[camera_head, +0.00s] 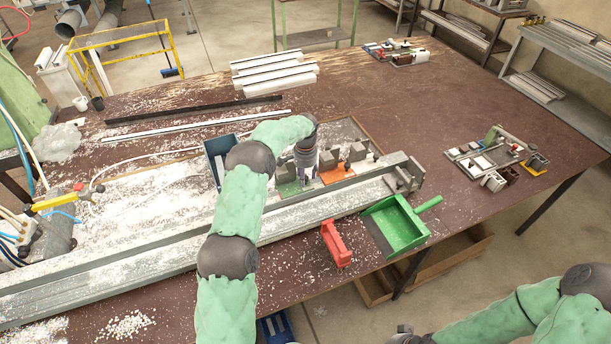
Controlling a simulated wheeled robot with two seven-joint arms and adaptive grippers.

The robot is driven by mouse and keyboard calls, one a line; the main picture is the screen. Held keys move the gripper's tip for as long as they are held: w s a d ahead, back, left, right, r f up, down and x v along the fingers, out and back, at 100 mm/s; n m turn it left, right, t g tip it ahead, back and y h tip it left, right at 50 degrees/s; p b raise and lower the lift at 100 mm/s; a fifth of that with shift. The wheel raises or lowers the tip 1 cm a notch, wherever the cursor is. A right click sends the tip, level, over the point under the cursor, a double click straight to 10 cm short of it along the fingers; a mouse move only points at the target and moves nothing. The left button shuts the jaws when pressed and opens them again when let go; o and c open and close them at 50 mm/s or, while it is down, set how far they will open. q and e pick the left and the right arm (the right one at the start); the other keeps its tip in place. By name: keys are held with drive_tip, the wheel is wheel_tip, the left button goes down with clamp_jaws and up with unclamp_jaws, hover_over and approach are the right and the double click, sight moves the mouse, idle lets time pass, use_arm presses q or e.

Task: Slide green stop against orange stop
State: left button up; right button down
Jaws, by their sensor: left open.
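The green stop (289,188) lies on the profile clamp bench, with a grey block on it. The orange stop (337,175) lies to its right, also with grey blocks at it. Whether the two stops touch is hard to tell, because my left gripper (306,172) hangs down right at the border between them. My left gripper is open; its fingertips are small and partly lost against the blocks. My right gripper (402,337) is low at the bottom edge, away from the stops and partly cut off.
A long grey metal profile (150,255) runs along the front of the bench. A blue bin (218,150) stands left of the stops. A red tool (336,243) and a green dustpan (396,224) lie in front. White chips cover the left side.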

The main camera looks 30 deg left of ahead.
use_arm(q)
wheel_tip(320, 180, up, 12)
idle(0.5)
